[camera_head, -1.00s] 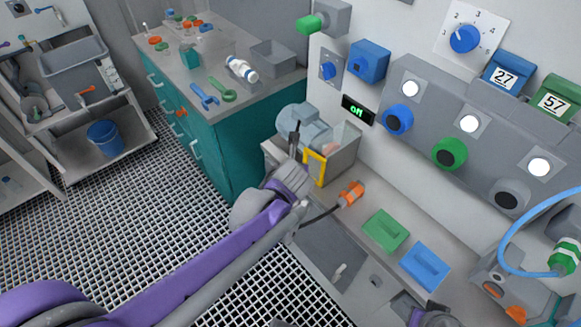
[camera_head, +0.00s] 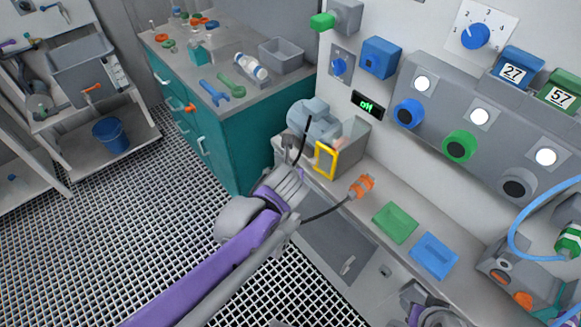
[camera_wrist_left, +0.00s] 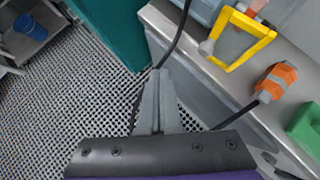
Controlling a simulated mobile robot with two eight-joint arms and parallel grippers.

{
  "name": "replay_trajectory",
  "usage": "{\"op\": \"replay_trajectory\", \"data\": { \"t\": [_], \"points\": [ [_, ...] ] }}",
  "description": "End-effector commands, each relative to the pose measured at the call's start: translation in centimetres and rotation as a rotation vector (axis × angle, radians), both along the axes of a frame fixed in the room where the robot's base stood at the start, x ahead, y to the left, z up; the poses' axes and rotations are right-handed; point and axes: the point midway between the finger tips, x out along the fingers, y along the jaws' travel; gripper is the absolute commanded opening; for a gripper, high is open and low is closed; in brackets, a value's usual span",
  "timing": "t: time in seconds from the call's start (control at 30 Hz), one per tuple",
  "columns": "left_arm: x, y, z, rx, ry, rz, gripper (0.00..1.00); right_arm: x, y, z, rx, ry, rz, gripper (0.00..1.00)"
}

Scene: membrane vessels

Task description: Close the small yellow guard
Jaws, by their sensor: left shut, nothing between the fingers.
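The small yellow guard (camera_head: 325,160) is a rectangular yellow frame at the front of a grey machine (camera_head: 314,120) on the bench. In the left wrist view the guard (camera_wrist_left: 232,66) is at the upper right, tilted, with a grey hinge-like knob at its left side. My left gripper (camera_head: 298,168) is just left of and below the guard, apart from it. In the left wrist view its fingers (camera_wrist_left: 159,75) are together and empty. A black cable passes close by the fingertips. My right gripper (camera_head: 428,305) shows only partly at the bottom edge; its fingers are unclear.
An orange plug (camera_head: 361,186) on the black cable lies right of my left gripper. Green (camera_head: 395,222) and blue (camera_head: 434,255) trays lie farther right. A wall panel with knobs stands behind. A teal cabinet (camera_head: 240,150) is at the left; the grated floor is clear.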

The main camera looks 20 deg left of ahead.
Motion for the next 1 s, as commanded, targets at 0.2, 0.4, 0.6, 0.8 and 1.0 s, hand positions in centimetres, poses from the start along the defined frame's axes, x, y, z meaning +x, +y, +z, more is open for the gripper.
{"op": "replay_trajectory", "data": {
  "t": [0.2, 0.4, 0.6, 0.8, 1.0],
  "points": [
    [-2.6, 0.8, 2.7, 0.0, 0.0, 0.001, 0.0, 0.1, 0.0, 0.8, 0.0, -0.003, 0.0, 0.5],
    [-3.7, 1.2, 3.9, 0.001, 0.0, 0.001, 0.0, 0.2, 0.0, 1.1, 0.0, -0.004, 0.0, 0.5],
    [-4.1, 2.7, 3.0, -0.122, 0.069, 0.127, 0.0, 0.2, 0.0, 1.3, 0.0, -0.005, 0.0, 0.5],
    [-4.5, 4.4, 1.2, -0.539, 0.255, 0.444, 0.0, 0.3, 0.0, 1.9, 0.0, -0.007, 0.0, 0.5],
    [-3.1, 4.1, 2.7, -0.989, 0.38, 0.623, 0.0, 0.4, 0.0, 2.5, 0.0, -0.009, 0.0, 0.5]
  ]
}}
